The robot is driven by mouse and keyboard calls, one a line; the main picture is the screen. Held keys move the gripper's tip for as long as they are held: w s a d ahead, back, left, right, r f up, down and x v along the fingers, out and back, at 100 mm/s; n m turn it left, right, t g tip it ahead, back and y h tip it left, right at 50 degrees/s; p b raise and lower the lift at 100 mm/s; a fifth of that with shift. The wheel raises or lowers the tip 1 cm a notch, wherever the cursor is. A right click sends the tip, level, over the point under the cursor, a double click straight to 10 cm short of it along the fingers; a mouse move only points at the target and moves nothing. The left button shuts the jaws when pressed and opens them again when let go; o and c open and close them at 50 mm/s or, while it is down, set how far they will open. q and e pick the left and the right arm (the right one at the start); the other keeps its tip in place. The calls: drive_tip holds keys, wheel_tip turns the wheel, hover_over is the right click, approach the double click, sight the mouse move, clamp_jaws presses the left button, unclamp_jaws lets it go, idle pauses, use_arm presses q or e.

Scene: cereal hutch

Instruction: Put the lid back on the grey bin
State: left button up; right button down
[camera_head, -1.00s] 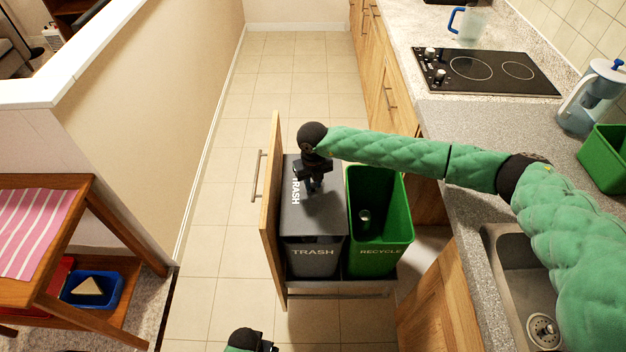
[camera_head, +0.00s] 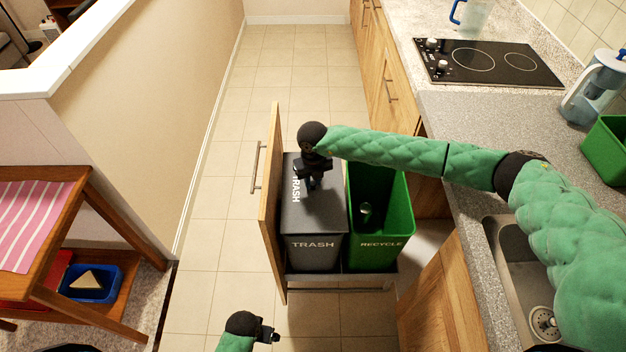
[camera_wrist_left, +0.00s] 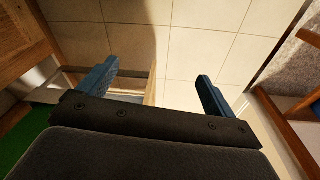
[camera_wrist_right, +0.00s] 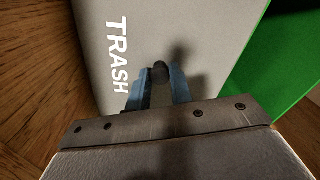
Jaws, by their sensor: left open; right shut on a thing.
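The grey bin (camera_head: 314,255) marked TRASH stands in the pull-out drawer. Its grey lid (camera_head: 318,222), with TRASH lettering, lies on top of it and covers the opening as far as I can see. My right gripper (camera_head: 316,184) points down over the lid. In the right wrist view its blue fingers (camera_wrist_right: 159,85) are shut on a small dark knob (camera_wrist_right: 160,69) on the lid (camera_wrist_right: 205,40). My left gripper (camera_head: 268,334) is open and empty, low in front of the drawer; its parted fingers show in the left wrist view (camera_wrist_left: 155,85).
The open green RECYCLE bin (camera_head: 392,225) stands right of the grey bin with a can (camera_head: 366,209) inside. The wooden drawer front (camera_head: 270,195) rises at left. A counter with a sink (camera_head: 515,275) is at right, a wooden cart (camera_head: 75,230) at left. Floor tiles between are free.

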drive_tip(key=shift+f+b, duration=0.35)
drive_tip(key=shift+f, duration=0.35)
use_arm(q)
drive_tip(key=r, duration=0.1)
drive_tip(key=w+r, duration=0.1)
drive_tip(key=r, duration=0.3)
drive_tip(key=shift+w+d+r, duration=0.1)
drive_tip(key=shift+w+d, duration=0.2)
drive_tip(key=shift+s+f+b, duration=0.1)
drive_tip(key=shift+f+b, duration=0.3)
drive_tip(key=shift+f, duration=0.05)
idle(0.4)
drive_tip(key=shift+f+b, duration=0.75)
drive_tip(key=shift+b, duration=0.05)
use_arm(e)
drive_tip(key=shift+f, duration=0.15)
idle(1.6)
drive_tip(key=c, duration=1.2)
unclamp_jaws()
drive_tip(key=shift+o, duration=0.6)
drive_tip(key=shift+s+f, duration=0.1)
drive_tip(key=o, duration=0.4)
